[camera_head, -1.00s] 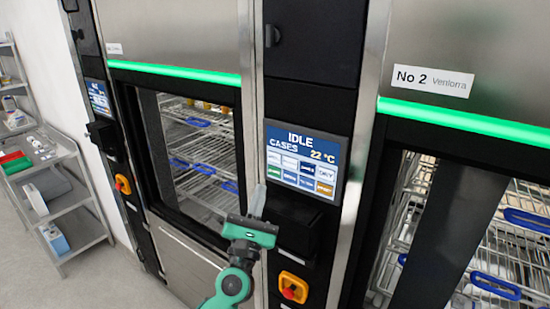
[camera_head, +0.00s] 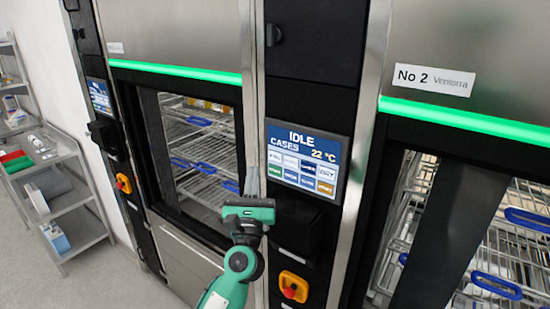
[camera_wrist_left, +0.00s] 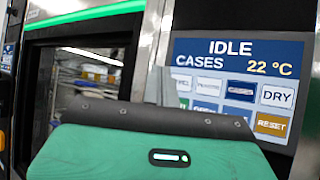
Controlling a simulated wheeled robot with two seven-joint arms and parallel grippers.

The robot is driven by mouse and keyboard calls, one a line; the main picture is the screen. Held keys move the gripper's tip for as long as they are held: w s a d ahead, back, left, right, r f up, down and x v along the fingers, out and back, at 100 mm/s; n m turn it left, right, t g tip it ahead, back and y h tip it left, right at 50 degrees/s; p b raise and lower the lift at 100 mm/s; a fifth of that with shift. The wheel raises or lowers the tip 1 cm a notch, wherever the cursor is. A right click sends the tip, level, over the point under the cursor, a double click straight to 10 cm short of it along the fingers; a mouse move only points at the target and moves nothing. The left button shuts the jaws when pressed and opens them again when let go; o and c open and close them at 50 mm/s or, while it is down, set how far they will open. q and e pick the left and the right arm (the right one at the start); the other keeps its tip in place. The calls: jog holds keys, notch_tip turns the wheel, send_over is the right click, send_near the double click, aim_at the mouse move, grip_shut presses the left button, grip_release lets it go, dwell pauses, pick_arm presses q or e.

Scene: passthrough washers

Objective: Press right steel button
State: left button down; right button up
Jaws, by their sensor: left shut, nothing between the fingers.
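The nearer control panel (camera_head: 306,160) reads IDLE, CASES and 22 °C above two rows of small coloured buttons. It also shows in the left wrist view (camera_wrist_left: 240,75), where DRY (camera_wrist_left: 278,96) and RESET (camera_wrist_left: 271,125) are readable; I cannot make out a button marked steel. My left gripper (camera_head: 252,178) is shut and empty, its thin fingers pointing up just left of the panel, in front of the steel post. In the left wrist view the gripper (camera_wrist_left: 158,86) hides the panel's lower left buttons. A second panel (camera_head: 99,96) is farther left. My right gripper is not in view.
A yellow-and-red knob (camera_head: 293,287) sits below the nearer panel, with a black box (camera_head: 296,222) between. Washers with wire racks stand on both sides; the right one bears a No 2 label (camera_head: 433,80). A grey shelf cart (camera_head: 60,200) stands at far left.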

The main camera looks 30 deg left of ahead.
aim_at(275, 157)
pick_arm(q)
jog(key=w, duration=0.3)
jog(key=w+b, duration=0.1)
jog(key=w, duration=0.1)
jog(key=shift+w+d, duration=0.2)
jog(key=shift+w, duration=0.2)
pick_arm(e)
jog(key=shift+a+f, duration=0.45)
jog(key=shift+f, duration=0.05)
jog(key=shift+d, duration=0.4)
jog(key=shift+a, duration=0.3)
pick_arm(q)
jog(key=shift+w, duration=0.1)
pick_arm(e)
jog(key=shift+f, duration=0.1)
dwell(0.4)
pick_arm(q)
jog(key=shift+w, duration=0.3)
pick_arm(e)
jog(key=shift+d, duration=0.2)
